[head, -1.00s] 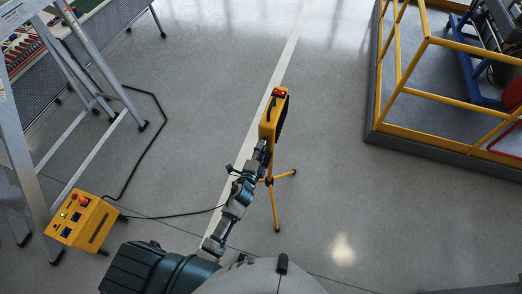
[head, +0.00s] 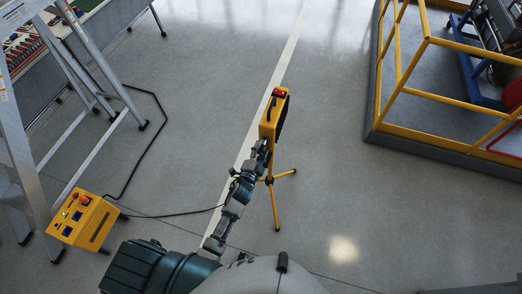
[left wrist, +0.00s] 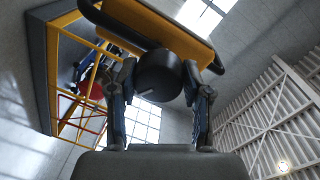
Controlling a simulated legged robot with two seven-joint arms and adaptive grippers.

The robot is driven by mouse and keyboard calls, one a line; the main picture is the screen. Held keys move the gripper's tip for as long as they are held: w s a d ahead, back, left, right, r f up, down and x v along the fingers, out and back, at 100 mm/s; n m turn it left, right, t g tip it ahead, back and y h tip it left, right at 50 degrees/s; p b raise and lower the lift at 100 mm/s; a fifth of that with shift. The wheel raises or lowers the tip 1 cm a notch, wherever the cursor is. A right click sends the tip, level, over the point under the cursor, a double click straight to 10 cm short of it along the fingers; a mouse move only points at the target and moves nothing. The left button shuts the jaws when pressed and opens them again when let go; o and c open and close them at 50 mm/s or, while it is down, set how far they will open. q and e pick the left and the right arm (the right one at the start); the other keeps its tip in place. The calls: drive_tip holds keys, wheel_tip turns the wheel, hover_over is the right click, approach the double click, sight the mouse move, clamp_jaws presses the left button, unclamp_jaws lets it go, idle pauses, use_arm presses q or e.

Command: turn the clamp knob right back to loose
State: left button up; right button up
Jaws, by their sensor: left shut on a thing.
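The clamp knob (left wrist: 158,76) is a dark round knob with a short pale mark on its face, under the yellow lamp housing in the left wrist view. My left gripper (left wrist: 160,88) has one finger on each side of it and is shut on it. In the head view the yellow lamp (head: 269,118) stands upright on a yellow tripod (head: 274,200). My left gripper (head: 263,150) reaches its near side, just below the housing, and the knob is hidden there. My right gripper is not in view.
A yellow control box (head: 83,221) with a red button stands at left, its black cable on the floor. A grey stepladder (head: 75,65) is behind it. A yellow-railed platform (head: 440,147) stands at right. The floor around the tripod is mostly clear.

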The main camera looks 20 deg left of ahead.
use_arm(q)
drive_tip(key=shift+f, duration=0.15)
drive_tip(key=o, duration=1.2)
drive_tip(key=shift+c, duration=0.2)
drive_tip(key=s+a, duration=0.1)
drive_tip(key=s, duration=1)
drive_tip(key=shift+s+r, duration=0.4)
drive_tip(key=s+f+n+g, duration=0.2)
drive_tip(key=s+f+g, duration=0.15)
drive_tip(key=f, duration=0.65)
drive_tip(key=s+f+n+g, duration=0.15)
drive_tip(key=s+f, duration=0.35)
drive_tip(key=f, duration=0.6)
drive_tip(key=s+f+n+g, duration=0.2)
drive_tip(key=s+f+g, duration=0.15)
drive_tip(key=f, duration=0.65)
drive_tip(key=s+a+f+n+g, duration=0.1)
drive_tip(key=s+a+f+g, duration=0.1)
drive_tip(key=s+f, duration=0.3)
drive_tip(key=s+a+f+n+g+y, duration=0.1)
drive_tip(key=s+f, duration=0.5)
drive_tip(key=s, duration=0.8)
drive_tip(key=s+a+f+n+g, duration=0.3)
drive_tip(key=s+a+f+g, duration=0.1)
drive_tip(key=s, duration=0.5)
drive_tip(key=shift+s+a+f+g, duration=0.15)
drive_tip(key=shift+f+g, duration=0.2)
drive_tip(key=shift+f, duration=0.3)
